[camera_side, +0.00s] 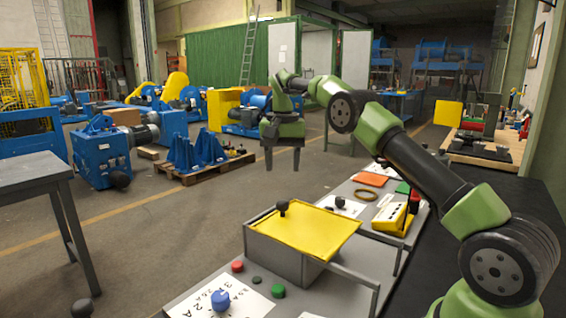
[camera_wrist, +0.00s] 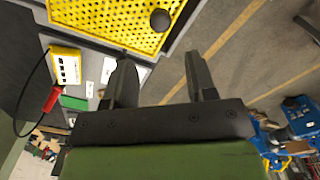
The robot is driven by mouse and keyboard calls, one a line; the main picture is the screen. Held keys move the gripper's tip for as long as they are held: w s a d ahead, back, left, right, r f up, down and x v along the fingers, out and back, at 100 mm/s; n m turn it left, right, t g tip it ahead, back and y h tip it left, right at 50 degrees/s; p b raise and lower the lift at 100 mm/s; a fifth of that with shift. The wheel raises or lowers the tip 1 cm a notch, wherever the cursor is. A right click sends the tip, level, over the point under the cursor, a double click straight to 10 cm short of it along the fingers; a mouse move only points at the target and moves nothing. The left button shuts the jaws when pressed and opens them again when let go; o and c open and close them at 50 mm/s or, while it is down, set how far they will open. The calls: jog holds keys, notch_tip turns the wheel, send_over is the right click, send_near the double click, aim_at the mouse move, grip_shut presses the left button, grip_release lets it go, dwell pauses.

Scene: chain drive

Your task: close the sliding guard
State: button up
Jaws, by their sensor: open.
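The sliding guard (camera_side: 305,231) is a yellow panel lying over the top of a grey box (camera_side: 272,256). A dark knob (camera_side: 282,207) stands up near its far left edge. In the wrist view the guard (camera_wrist: 105,18) shows as yellow perforated mesh at the top, with its round dark knob (camera_wrist: 160,20) near the edge. I see no opening into the box from here. My gripper (camera_side: 282,168) hangs above the knob, fingers down, apart from it. It also shows in the wrist view (camera_wrist: 160,62), open and empty between its fingers.
Two grey rails (camera_side: 352,277) reach right from the box. A yellow meter (camera_side: 394,219) with a red probe, an orange plate (camera_side: 370,180) and a dark ring (camera_side: 367,195) lie behind. A blue knob (camera_side: 220,299) and red button (camera_side: 237,266) are in front. The air around my gripper is clear.

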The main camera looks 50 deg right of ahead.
jog(key=shift+s+r, duration=0.1)
jog(key=c, duration=0.3)
jog(key=shift+s+d+r+m, duration=0.1)
jog(key=shift+s+d+m, duration=0.05)
jog(key=shift+m, duration=0.45)
jog(key=c, duration=0.4)
jog(key=s+m, duration=0.1)
jog(key=m, duration=0.2)
jog(key=s+m+t, duration=0.1)
jog(key=m, duration=0.3)
jog(key=s+r+m+t, duration=0.1)
jog(key=s+m, duration=0.1)
jog(key=m, duration=0.1)
jog(key=shift+s+d+r+y, duration=0.1)
jog(key=shift+d+y, duration=0.2)
jog(key=shift+d, duration=0.05)
grip_shut()
jog(key=s+m+t, duration=0.2)
jog(key=s+m, duration=0.3)
jog(key=m, duration=0.9)
send_near(295, 221)
jog(key=f, duration=0.2)
jog(key=s+f, duration=0.1)
jog(key=shift+a+f, duration=0.15)
jog(key=shift+a, duration=0.1)
jog(key=w, duration=0.3)
jog(key=shift+w+f, duration=0.15)
jog(key=shift+f, duration=0.05)
jog(key=shift+w, duration=0.5)
